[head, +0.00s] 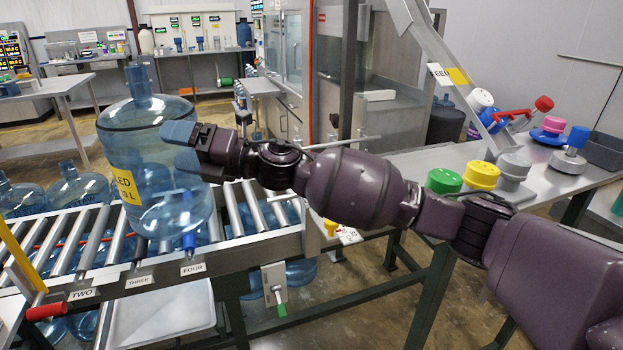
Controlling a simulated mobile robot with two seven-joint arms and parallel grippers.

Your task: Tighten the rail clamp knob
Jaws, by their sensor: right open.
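My right gripper (181,147) reaches in from the right with its blue-grey fingers apart and nothing visible between them. The fingers appear in front of a large clear blue jug (130,120), which stands upright on the roller conveyor (240,262). I cannot tell whether they touch it. I cannot pick out the rail clamp knob for certain. A small blue piece (189,241) sits at the conveyor's front edge above the FOUR label, and a red handle (47,312) is at the lower left. The gripper and wrist hide part of the area behind them. My left gripper is not in view.
A metal table (540,180) at the right holds a green cap (444,181), a yellow cap (481,175) and other coloured parts. A sloping chute (432,50) rises above it. A switch box (274,285) hangs below the conveyor's front. More jugs stand at the left.

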